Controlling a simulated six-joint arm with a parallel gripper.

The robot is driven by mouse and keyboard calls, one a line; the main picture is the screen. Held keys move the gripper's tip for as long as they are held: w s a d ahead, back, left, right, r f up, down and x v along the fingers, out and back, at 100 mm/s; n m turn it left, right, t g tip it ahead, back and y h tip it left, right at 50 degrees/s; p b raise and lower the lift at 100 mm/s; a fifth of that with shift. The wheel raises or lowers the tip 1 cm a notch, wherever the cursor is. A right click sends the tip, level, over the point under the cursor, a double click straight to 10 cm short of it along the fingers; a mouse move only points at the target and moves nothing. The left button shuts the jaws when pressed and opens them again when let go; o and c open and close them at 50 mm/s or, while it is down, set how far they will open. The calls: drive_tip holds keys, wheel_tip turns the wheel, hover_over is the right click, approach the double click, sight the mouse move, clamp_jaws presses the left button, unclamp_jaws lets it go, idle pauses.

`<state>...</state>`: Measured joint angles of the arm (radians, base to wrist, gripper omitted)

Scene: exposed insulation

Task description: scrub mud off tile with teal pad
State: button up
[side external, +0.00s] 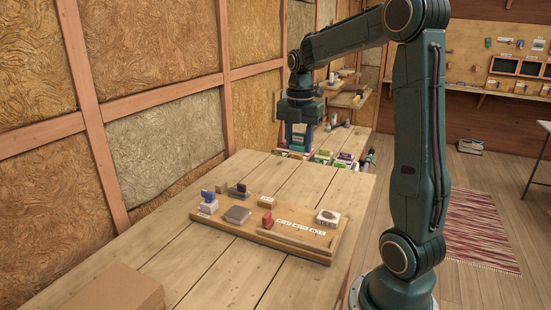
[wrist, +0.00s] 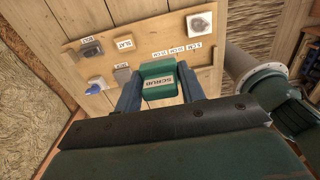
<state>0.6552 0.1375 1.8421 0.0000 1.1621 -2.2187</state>
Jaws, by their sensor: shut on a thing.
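In the side external view my gripper (side external: 299,143) hangs over the far end of the table, apart from the board; the pad is hard to make out there. The tile (wrist: 200,22) is pale with a grey-brown smudge of mud on its face. It sits at one end of the wooden board, and in the side external view the tile (side external: 327,217) is at the board's right end.
The wooden board (side external: 243,233) lies on the table (side external: 190,262) with printed labels, a red block (side external: 267,220), a blue-topped item (side external: 208,203) and grey blocks. A cardboard box (side external: 112,290) is at the near left. Several colourful items (side external: 343,159) stand past the table's far end.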

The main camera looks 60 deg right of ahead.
drive_tip(key=shift+s+d+f+m, duration=0.15)
drive_tip(key=shift+s+f+m, duration=0.4)
drive_tip(key=shift+m, duration=0.25)
drive_tip(key=s+f+m, duration=0.8)
drive_tip(key=s+m, duration=0.4)
drive_tip(key=m, duration=0.4)
drive_tip(key=shift+f, duration=0.4)
drive_tip(key=shift+s, duration=0.1)
